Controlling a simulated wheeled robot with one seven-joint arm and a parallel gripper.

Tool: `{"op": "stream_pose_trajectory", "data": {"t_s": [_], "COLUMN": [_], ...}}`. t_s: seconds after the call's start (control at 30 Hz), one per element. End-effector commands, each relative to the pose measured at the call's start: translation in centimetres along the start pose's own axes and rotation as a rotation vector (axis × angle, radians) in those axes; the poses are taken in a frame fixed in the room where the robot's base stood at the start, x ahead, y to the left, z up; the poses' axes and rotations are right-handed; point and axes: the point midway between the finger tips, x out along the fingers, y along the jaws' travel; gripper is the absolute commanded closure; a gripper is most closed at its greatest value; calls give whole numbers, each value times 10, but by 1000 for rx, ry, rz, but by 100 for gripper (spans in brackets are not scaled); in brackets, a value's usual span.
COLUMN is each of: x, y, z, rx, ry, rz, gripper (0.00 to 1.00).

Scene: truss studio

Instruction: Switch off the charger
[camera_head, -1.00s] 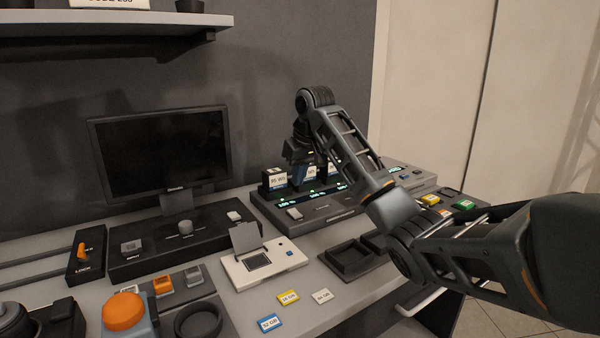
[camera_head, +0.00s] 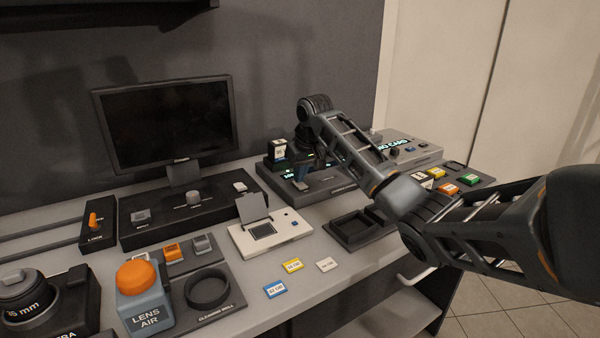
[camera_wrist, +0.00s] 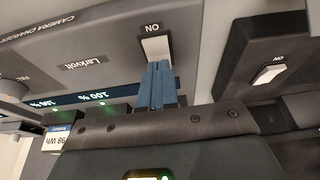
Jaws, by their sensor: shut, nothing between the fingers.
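The charger (camera_head: 335,184) is a dark grey box at the back of the bench, right of the monitor. Its face shows in the wrist view, upside down, with "CAMERA CHARGER" lettering and a lit strip (camera_wrist: 88,99) reading 100 %. Its white rocker switch (camera_wrist: 155,47) is marked ON; it also shows in the head view (camera_head: 301,186). My gripper (camera_wrist: 158,68) is shut and empty, its blue fingertips at the switch's near edge. I cannot tell whether they touch it. A battery (camera_head: 278,150) stands in the charger; my arm hides part of the charger.
A second box (camera_wrist: 240,55) with its own white ON switch (camera_wrist: 270,72) lies to the right in the wrist view. The monitor (camera_head: 165,125) and card reader (camera_head: 270,238) stand nearby.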

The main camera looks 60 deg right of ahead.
Motion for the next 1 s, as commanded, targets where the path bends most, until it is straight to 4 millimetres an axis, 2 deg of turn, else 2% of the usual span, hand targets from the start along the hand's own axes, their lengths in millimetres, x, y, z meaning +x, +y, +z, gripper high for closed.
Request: {"op": "stream_pose_trajectory", "data": {"t_s": [0.43, 0.8, 1.0], "x": [6, 2, 2], "y": [0, -1, -1], "z": [1, 16, 18], "rx": [1, 1, 1], "ry": [-4, -11, -11], "rz": [-1, -3, -2], "gripper": [100, 100, 100]}}
